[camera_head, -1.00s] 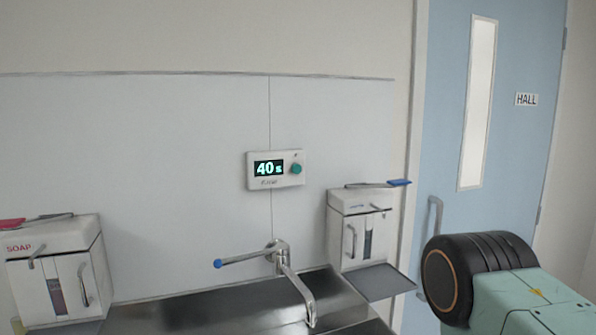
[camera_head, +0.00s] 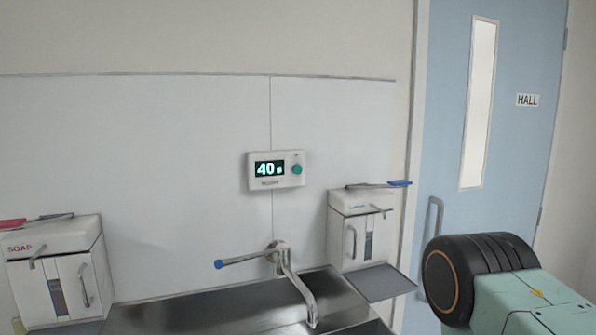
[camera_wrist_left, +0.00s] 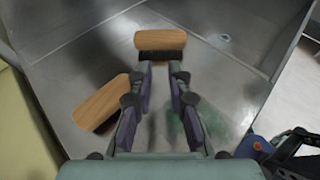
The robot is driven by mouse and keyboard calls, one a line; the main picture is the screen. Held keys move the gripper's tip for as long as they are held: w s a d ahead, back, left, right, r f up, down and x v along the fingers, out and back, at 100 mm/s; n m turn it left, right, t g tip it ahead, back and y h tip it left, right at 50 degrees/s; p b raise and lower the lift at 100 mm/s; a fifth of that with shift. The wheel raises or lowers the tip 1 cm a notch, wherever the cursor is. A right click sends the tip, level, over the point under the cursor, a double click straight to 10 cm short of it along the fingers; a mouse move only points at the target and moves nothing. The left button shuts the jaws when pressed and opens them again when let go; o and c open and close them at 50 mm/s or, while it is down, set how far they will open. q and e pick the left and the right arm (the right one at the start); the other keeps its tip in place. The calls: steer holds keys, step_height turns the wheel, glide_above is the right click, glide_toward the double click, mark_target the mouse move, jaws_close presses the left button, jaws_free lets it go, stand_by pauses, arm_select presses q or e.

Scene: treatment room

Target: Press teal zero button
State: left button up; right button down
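A white timer box (camera_head: 276,170) is fixed on the wall panel above the tap, with a dark display reading 40 and a small unit sign. The round teal button (camera_head: 297,169) sits at the right of the display on its front. My left gripper (camera_wrist_left: 162,72) shows only in the left wrist view, its two fingers apart with nothing between them, above a metal basin (camera_wrist_left: 235,75).
A soap dispenser (camera_head: 58,270) is at left, and another dispenser (camera_head: 362,232) with a blue lever is right of the tap (camera_head: 290,275). Two wooden brushes (camera_wrist_left: 160,40) (camera_wrist_left: 101,102) lie in the basin. A blue door (camera_head: 500,130) marked HALL is at right.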

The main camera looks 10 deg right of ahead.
arm_select(q)
jaws_close()
stand_by(0.3)
steer(key=shift+s, duration=0.1)
stand_by(0.9)
